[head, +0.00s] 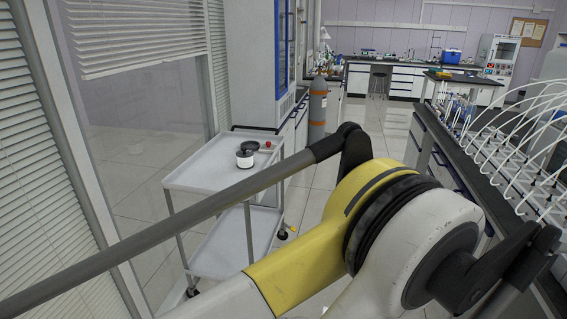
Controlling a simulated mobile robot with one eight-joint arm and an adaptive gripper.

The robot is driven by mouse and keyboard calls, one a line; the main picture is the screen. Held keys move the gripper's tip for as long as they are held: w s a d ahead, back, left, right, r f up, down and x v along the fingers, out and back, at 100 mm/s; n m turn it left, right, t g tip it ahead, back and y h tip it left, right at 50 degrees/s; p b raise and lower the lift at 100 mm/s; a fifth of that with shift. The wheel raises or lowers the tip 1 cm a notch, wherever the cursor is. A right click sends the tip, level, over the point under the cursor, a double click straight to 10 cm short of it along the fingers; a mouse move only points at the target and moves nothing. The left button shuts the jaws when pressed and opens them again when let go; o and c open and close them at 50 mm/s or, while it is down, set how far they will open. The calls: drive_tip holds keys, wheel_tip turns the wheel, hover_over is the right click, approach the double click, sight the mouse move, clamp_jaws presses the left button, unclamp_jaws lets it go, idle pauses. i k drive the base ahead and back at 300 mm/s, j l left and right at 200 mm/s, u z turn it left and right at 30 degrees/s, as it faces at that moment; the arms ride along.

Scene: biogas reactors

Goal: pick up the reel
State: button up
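A small round black-and-white object (245,158), which looks like the reel, sits on the top shelf of a white trolley (200,176). Its side is white, and a black disc shows at its top. I cannot tell whether the black part is a separate piece. My yellow and white arm fills the lower middle of the head view, in front of and to the right of the trolley. My gripper is not in view.
A small red object (267,145) lies right of the reel on the trolley. A tall white cabinet (255,70) stands behind it, and an orange-grey gas cylinder (317,108) stands beyond. A bench with curved white tubes (500,150) is at right.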

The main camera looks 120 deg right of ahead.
sight(246, 159)
drive_tip(key=z, duration=3.7)
